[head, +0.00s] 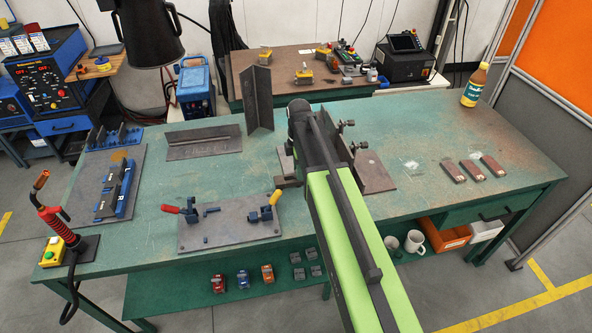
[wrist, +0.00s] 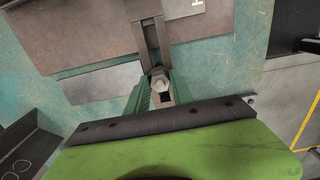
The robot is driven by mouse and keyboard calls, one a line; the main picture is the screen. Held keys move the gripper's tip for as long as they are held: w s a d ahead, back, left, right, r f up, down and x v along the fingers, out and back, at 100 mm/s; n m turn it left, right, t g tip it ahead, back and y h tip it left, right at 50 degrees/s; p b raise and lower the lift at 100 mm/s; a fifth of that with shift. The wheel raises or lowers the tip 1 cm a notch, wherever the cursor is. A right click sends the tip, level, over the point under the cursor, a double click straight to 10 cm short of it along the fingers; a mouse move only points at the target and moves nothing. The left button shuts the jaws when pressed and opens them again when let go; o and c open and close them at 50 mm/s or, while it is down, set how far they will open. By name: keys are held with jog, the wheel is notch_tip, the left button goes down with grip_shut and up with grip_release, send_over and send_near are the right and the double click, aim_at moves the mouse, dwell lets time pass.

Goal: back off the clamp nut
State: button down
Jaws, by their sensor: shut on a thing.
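The clamp nut (wrist: 160,84) shows in the wrist view as a pale hexagonal piece between the fingers of my gripper (wrist: 159,93). The two fingers stand close on either side of it, and the gripper is shut on it. A dark clamp bar (wrist: 150,38) runs away from the nut over brown plates (wrist: 90,35). In the head view my green and black arm reaches over the bench and hides the nut and the fingertips. Part of the dark clamp shows left of the arm (head: 288,183).
The green bench (head: 420,130) holds a fixture plate with toggle clamps (head: 228,234), steel angles (head: 204,140), two small knobbed fittings (head: 346,124) right of my arm, several brown blocks (head: 472,170) and a bottle (head: 474,86). The bench's right part is mostly clear.

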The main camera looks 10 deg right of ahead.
jog(key=shift+w+a+n, duration=0.1)
jog(key=shift+n, duration=1.8)
jog(key=c, duration=1.1)
grip_release()
jog(key=shift+r, duration=0.1)
notch_tip(320, 180, up, 17)
jog(key=p, duration=1.7)
